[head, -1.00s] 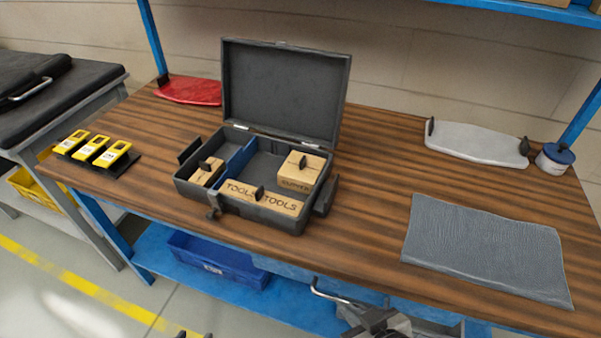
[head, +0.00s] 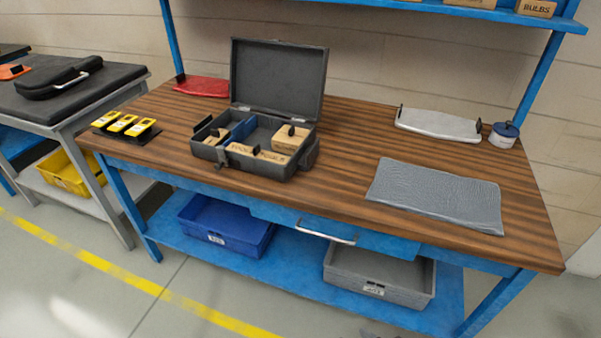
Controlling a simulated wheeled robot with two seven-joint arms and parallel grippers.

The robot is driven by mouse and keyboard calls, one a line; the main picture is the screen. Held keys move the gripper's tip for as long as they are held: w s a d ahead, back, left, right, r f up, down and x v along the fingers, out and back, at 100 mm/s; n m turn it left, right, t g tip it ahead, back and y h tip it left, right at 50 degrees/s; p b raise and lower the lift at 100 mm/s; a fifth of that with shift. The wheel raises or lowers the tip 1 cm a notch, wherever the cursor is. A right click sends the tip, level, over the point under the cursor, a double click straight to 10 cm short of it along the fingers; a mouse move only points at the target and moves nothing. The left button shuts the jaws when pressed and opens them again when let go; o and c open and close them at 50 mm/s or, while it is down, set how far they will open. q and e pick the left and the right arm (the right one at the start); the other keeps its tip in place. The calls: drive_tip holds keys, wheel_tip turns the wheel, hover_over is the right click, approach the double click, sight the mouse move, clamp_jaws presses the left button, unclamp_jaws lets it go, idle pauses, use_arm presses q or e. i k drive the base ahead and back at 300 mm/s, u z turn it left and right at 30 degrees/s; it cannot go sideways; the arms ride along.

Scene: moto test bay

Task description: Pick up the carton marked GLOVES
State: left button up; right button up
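No carton marked GLOVES can be made out. Cartons sit in the open dark case (head: 276,80) on the bench: a flat pale one at the front (head: 258,152), a taller one at the right (head: 290,139) and a small one at the left (head: 216,137). Their print is too small to read now. On the blue upper shelf, one carton reads BULBS (head: 536,8); other cartons (head: 478,3) beside it are cut off by the top edge, their labels hidden. Neither gripper is clearly in view; only a dark sliver shows at the bottom edge.
The wooden bench (head: 345,185) holds a grey mat (head: 437,196), a white tray (head: 438,123), a blue-lidded pot (head: 504,135), a red tray (head: 201,86) and yellow devices (head: 123,124). Blue (head: 225,224) and grey (head: 378,274) bins stand below. The floor in front is clear.

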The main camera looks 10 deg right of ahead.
sight(288, 138)
drive_tip(key=z, duration=1.9)
drive_tip(key=k, duration=0.1)
drive_tip(key=u, duration=2.7)
drive_tip(key=i, duration=0.9)
drive_tip(key=z, duration=0.5)
